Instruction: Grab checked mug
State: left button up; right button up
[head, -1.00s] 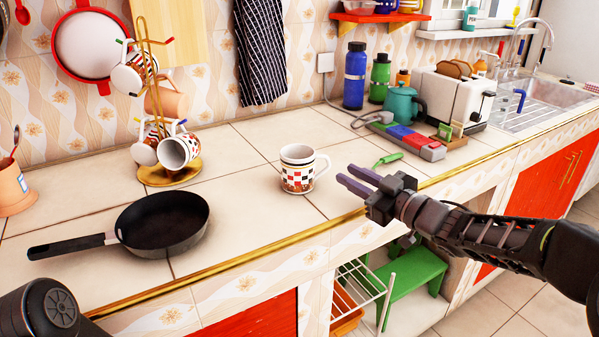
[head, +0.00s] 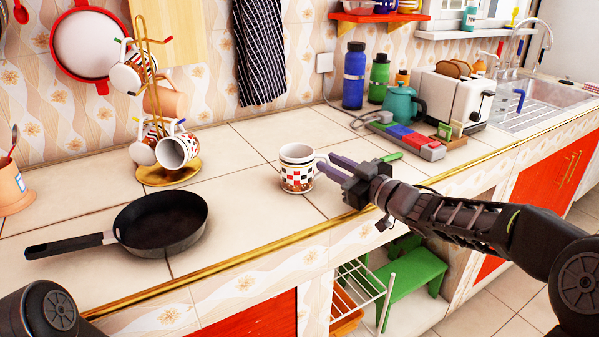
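The checked mug (head: 297,170) stands upright on the tiled counter, white with red and black checks and a brown lower band. Its handle side is on the right, now largely hidden by my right gripper (head: 324,168). The purple fingers of that gripper point left at the handle side of the mug. They look a little apart from each other; whether they touch the mug or have the handle between them I cannot tell. My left gripper is not in view; only a part of my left arm shows at the bottom left.
A black frying pan (head: 161,224) lies on the counter to the left. A mug tree (head: 169,172) with several mugs stands behind it. A power strip (head: 407,137), teal kettle (head: 402,106), bottles and toaster (head: 455,95) stand at the back right. Counter around the mug's left is clear.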

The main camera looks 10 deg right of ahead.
jog(key=shift+c, duration=0.4)
grip_shut()
dwell(1.3)
